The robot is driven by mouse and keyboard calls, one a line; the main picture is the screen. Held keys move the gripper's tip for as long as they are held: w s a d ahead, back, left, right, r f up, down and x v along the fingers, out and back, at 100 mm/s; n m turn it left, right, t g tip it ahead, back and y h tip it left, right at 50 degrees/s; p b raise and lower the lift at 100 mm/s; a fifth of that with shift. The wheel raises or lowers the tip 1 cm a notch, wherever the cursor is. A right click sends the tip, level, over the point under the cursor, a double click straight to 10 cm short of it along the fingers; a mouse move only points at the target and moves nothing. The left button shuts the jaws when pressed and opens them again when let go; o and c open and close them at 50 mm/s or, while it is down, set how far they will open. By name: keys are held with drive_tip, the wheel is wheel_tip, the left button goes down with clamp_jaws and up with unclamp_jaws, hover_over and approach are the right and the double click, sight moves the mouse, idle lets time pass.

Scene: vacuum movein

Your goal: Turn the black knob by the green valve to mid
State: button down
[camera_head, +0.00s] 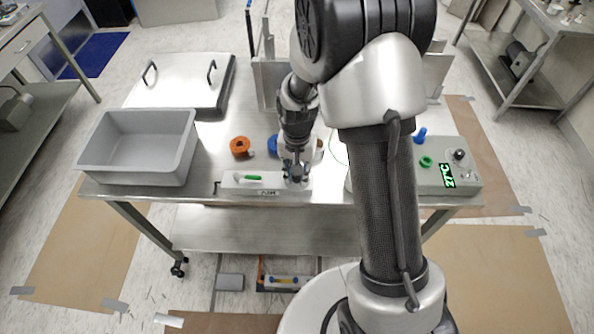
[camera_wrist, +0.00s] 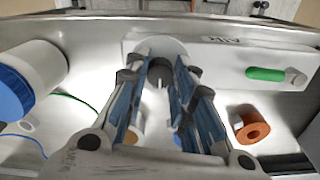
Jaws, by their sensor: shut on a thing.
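A low pale panel (camera_head: 228,188) lies near the front edge of the steel table. The green valve handle (camera_head: 247,178) is on its left part; it also shows at the right in the wrist view (camera_wrist: 268,74). The black knob (camera_wrist: 160,68) is on the same panel, between my fingertips in the wrist view. My gripper (camera_head: 296,173) points down over the panel's right part and is shut on the knob, one finger on each side. The fingers cover much of the knob, and I cannot read its pointer or any marks around it. In the head view my gripper hides the knob.
An orange ring (camera_head: 240,147) stands behind the panel. A white jar with a blue lid (camera_wrist: 38,75) is close by in the wrist view. A grey bin (camera_head: 185,165) and a lidded steel tray (camera_head: 180,85) are left. A control box with a green display (camera_head: 445,176) is right.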

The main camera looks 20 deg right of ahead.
idle(0.3)
drive_tip(key=c, duration=1.3)
unclamp_jaws()
wheel_tip(320, 180, up, 12)
drive_tip(key=s+r+n+t, duration=0.2)
drive_tip(key=s+r+n, duration=0.1)
drive_tip(key=s+r, duration=0.8)
drive_tip(key=s+r+n+t, duration=0.1)
drive_tip(key=s, duration=0.2)
drive_tip(key=s+r+n, duration=0.1)
drive_tip(key=s, duration=0.3)
drive_tip(key=s+r+t, duration=0.1)
drive_tip(key=s, duration=0.2)
drive_tip(key=shift+s+r+n+t, duration=0.2)
drive_tip(key=shift+r+n+t, duration=0.1)
drive_tip(key=shift+r+n, duration=0.1)
